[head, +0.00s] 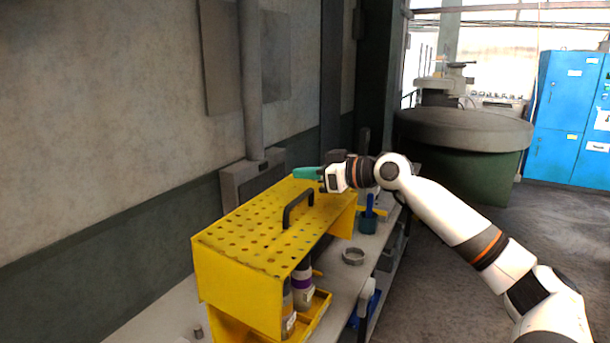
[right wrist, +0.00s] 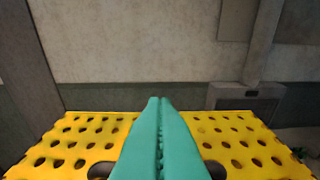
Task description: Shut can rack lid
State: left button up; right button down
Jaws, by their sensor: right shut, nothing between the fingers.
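The yellow can rack (head: 228,282) stands on the bench along the wall. Its perforated yellow lid (head: 252,226) lies about level across the top, with a dark handle (head: 297,204) on it. I cannot tell whether the lid is fully seated. Cans (head: 302,282) show through the open side below. My right gripper (head: 307,173), with teal fingers, is shut and empty over the lid's far end, beyond the handle. In the right wrist view the shut fingers (right wrist: 158,104) point over the perforated lid (right wrist: 240,140) toward the wall. Contact with the lid is unclear. My left gripper is out of view.
A metal ring (head: 353,256) and a teal cup (head: 367,224) with a blue tool sit on the bench right of the rack. A grey box (head: 250,180) is on the wall behind. A big round drum (head: 465,135) and blue cabinets (head: 570,115) stand farther back.

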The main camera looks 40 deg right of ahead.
aim_at(306, 217)
jog(key=shift+w+a+f+p, duration=0.3)
jog(key=shift+w+f+p, duration=0.3)
jog(key=shift+w, duration=0.15)
jog(key=shift+s+d+f, duration=0.2)
jog(key=shift+s+f, duration=0.25)
jog(key=shift+f, duration=0.35)
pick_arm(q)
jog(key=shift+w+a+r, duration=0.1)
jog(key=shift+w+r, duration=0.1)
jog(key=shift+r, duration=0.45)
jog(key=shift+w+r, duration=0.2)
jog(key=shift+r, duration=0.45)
pick_arm(e)
jog(key=shift+s+d+f, duration=0.1)
jog(key=shift+s+f, duration=0.25)
jog(key=shift+f, duration=0.2)
